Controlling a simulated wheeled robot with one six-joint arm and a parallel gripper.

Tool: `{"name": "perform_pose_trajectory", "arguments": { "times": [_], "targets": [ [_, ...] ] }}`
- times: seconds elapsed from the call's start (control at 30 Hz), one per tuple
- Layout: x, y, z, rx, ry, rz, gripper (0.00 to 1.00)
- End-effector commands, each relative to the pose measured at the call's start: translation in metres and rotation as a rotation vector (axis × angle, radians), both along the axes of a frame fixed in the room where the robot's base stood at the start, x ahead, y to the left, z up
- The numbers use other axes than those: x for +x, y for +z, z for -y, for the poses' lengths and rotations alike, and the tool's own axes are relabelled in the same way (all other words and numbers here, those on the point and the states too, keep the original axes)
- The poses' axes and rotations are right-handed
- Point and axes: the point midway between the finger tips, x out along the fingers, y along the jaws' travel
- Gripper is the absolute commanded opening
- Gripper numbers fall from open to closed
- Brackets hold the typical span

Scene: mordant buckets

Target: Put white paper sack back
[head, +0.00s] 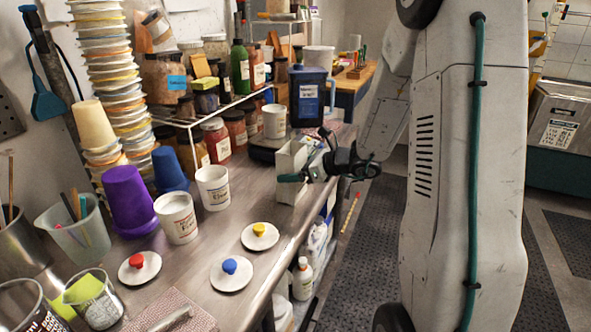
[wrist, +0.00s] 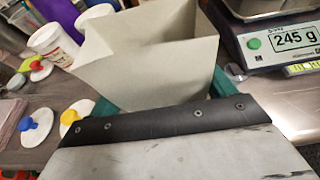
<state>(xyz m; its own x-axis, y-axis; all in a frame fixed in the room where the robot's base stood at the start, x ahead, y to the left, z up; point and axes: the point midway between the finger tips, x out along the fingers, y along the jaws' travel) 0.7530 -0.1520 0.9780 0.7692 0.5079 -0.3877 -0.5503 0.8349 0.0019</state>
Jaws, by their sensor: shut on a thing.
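The white paper sack (head: 289,168) is upright near the right edge of the steel bench, in front of the scale. In the wrist view the sack (wrist: 150,62) shows its open top, and I see no contents from this angle. My gripper (head: 308,158) is shut on the sack from the right side. In the wrist view the green fingertips of my gripper (wrist: 163,95) lie on either side of the sack. Whether the sack's bottom touches the bench or hangs just above it, I cannot tell.
A scale (wrist: 282,42) reading 245 g is close to the sack. White buckets (head: 213,187) and lids with blue (head: 231,273), yellow (head: 260,236) and red (head: 139,268) knobs are to the left. A jar rack (head: 215,117) and blue jug (head: 307,95) are behind.

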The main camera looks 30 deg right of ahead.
Motion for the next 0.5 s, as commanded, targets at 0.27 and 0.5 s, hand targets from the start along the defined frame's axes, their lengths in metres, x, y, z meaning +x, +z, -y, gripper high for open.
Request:
{"name": "perform_pose_trajectory", "arguments": {
  "times": [0.27, 0.5],
  "targets": [
    [-0.0002, -0.0032, 0.0002, 0.001, 0.0, -0.001, 1.0],
    [-0.0002, -0.001, 0.0005, 0.0, -0.001, 0.0, 1.0]
  ]
}}
